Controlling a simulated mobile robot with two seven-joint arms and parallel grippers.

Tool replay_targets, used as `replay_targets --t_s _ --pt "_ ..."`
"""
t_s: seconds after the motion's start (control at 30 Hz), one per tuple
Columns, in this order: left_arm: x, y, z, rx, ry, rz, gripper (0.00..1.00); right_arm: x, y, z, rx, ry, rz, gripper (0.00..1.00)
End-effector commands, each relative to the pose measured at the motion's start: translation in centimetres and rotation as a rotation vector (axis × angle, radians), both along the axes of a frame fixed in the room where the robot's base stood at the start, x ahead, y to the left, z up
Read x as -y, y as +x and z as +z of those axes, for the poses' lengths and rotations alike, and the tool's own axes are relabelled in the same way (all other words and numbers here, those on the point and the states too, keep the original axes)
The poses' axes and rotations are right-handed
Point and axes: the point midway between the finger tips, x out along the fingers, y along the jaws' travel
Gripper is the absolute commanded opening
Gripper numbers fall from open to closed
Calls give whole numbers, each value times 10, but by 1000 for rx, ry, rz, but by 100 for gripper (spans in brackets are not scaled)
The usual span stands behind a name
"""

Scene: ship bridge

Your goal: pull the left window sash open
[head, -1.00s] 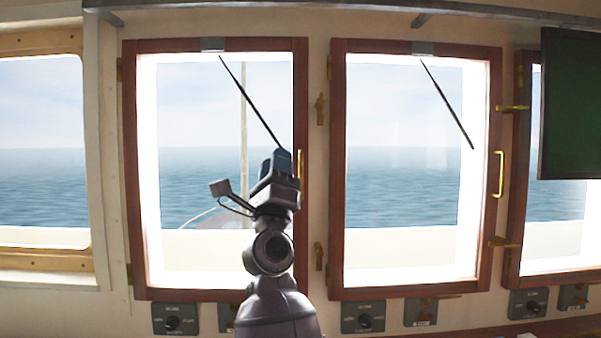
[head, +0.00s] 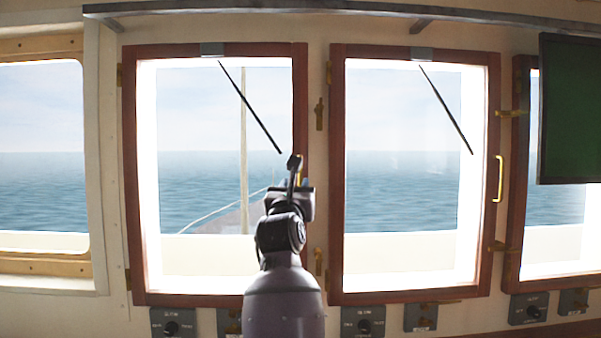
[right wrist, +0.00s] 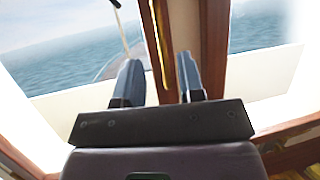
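The left window sash (head: 130,180) has a red-brown wooden frame and looks closed in the head view. My right gripper (head: 304,186) is in front of that stile. In the right wrist view, its two blue-grey fingers (right wrist: 158,62) are apart, with the lower part of the handle in line with the gap between them. I cannot tell whether they touch it. My left gripper is not in view.
A second closed sash (head: 338,180) with a brass handle (head: 499,178) is to the right. Brass latches (head: 319,114) sit on the wall between the sashes. Control boxes (head: 172,324) line the wall below. A dark monitor (head: 570,110) hangs at the right.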

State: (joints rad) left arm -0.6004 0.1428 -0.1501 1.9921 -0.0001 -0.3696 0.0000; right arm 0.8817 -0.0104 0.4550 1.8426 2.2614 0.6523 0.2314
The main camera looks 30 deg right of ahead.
Motion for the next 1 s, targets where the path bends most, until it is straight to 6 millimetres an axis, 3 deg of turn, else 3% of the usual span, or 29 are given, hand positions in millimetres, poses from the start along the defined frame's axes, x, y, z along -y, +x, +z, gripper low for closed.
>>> replay_targets --t_s 0.4,0.9,1.0 --pt "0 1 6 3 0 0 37 40 43 26 2 -1 -1 36" --pt "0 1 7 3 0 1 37 48 52 30 0 -1 -1 36" --pt "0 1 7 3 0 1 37 48 52 30 0 -1 0 20"
